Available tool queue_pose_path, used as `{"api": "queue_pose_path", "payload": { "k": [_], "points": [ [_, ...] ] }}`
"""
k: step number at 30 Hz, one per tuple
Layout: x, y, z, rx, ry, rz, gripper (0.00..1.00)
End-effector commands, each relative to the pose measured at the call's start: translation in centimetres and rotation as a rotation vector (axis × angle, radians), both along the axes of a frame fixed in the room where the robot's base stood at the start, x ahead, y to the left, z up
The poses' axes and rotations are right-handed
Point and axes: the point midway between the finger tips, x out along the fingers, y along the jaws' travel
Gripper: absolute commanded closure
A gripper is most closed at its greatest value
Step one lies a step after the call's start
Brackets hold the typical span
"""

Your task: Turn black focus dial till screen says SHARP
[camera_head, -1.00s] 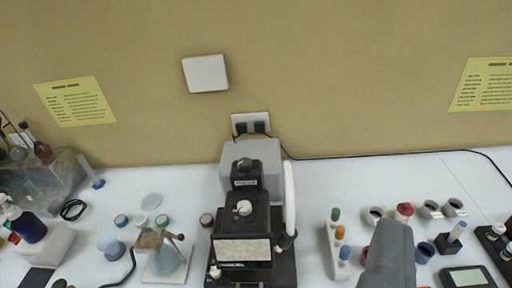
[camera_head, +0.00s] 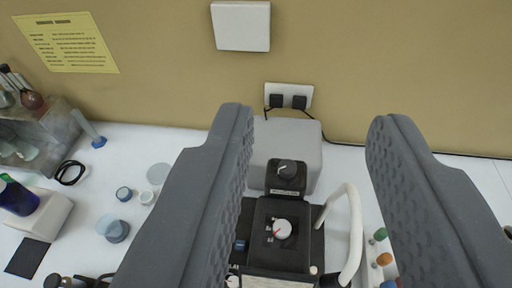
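The black focus dial (camera_head: 287,168) is a round knob with a pale pointer mark, on the black top of the instrument's rear part. A white-grey dial with a red mark (camera_head: 282,229) sits nearer on the black instrument (camera_head: 262,212). My gripper (camera_head: 312,128) is open and empty, its two grey ridged fingers wide apart on either side of the view. The dials show between the fingers, farther away, apparently untouched. The instrument's front is cut off at the bottom. No screen reading is legible.
A white curved tube (camera_head: 347,220) rises right of the instrument. A grey box (camera_head: 300,138) stands behind it, below a wall socket (camera_head: 289,95) with plugs. Colored-cap vials (camera_head: 383,258) stand at right. Jars (camera_head: 124,194), a dark bottle (camera_head: 18,197) and a cable loop (camera_head: 70,173) lie left.

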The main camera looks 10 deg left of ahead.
Motion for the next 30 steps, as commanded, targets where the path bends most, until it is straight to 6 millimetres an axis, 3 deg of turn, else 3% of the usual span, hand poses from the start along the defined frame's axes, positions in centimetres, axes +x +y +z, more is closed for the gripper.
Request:
{"api": "queue_pose_path", "payload": {
  "k": [7, 8, 10, 14, 22, 30],
  "points": [
    [0.0, 0.0, 0.0, 0.000, -0.001, 0.000, 0.64],
    [0.0, 0.0, 0.0, 0.000, -0.001, 0.000, 0.61],
    [0.1, 0.0, 0.1, -0.001, 0.002, 0.001, 0.44],
    [1.3, 0.1, 0.0, -0.010, 0.035, 0.020, 0.44],
    [8.3, 1.1, -3.1, -0.071, 0.257, 0.132, 0.44],
    [14.7, 0.5, -9.3, -0.142, 0.520, 0.262, 0.44]
  ]
}}
